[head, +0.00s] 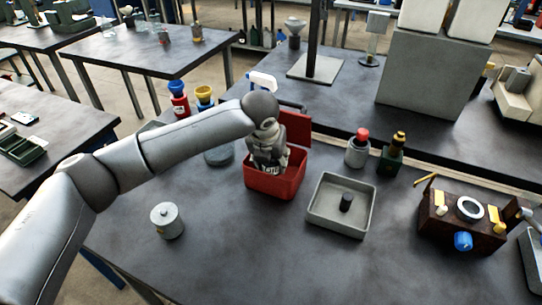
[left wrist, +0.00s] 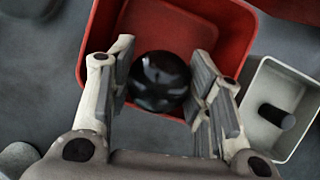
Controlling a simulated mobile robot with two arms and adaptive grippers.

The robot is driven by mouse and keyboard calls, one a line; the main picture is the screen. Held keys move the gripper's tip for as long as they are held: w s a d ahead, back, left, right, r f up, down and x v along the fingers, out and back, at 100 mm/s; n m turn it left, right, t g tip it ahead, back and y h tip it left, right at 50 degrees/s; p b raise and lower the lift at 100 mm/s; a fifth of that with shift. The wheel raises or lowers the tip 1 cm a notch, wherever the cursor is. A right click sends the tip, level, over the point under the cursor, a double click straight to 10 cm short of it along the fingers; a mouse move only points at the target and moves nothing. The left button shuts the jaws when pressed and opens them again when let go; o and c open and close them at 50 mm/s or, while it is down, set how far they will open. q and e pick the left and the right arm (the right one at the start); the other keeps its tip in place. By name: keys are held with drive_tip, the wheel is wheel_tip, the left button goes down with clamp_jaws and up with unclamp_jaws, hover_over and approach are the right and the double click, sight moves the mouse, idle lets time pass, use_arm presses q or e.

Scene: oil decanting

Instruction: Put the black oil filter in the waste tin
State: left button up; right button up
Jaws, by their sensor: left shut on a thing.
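My left gripper (head: 268,163) reaches down into the mouth of the red waste tin (head: 275,188), whose red lid stands open behind it. In the left wrist view, the gripper (left wrist: 162,84) is shut on a shiny, round-topped black thing, which I take to be the black oil filter (left wrist: 160,80). The filter is over or within the red tin (left wrist: 222,28); I cannot tell whether it touches the bottom. In the head view the filter is hidden by my gripper. My right gripper is not in view.
A grey tray (head: 330,224) with a dark cylinder (head: 346,202) stands right of the tin. A lidded metal pot (head: 167,220) is at front left. A grey can (head: 357,150) and dark green container (head: 390,159) stand behind. A brown box (head: 455,228) is at right. The front middle is clear.

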use_arm(q)
drive_tip(key=shift+f, duration=0.25)
drive_tip(key=o, duration=1.2)
drive_tip(key=shift+c, duration=0.2)
drive_tip(key=shift+r, duration=0.2)
drive_tip(key=b+v, duration=0.1)
drive_tip(key=v, duration=1.2)
drive_tip(key=shift+w, duration=0.2)
